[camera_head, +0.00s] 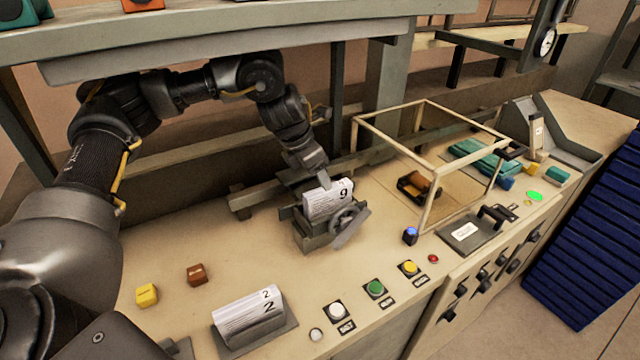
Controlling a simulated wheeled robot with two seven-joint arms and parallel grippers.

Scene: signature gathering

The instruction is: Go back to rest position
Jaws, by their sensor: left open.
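My left arm comes in from the left and bends down, with its gripper (313,178) at the booklet block marked 9 (324,203). The gripper is open; its fingers are small here and partly hidden, and I cannot tell whether they touch the block. The block stands upright in a grey vise-like holder (318,240) with a hand wheel. A second white block marked 2 (248,316) rests on a dark stand at the front of the bench. My right gripper is not in view.
A shelf (230,45) runs above the arm. A frame box (428,215) with a brown item stands right of the holder. Buttons (375,288) line the bench front. Yellow (147,295) and brown (196,273) cubes lie at left. Bench left of the holder is mostly clear.

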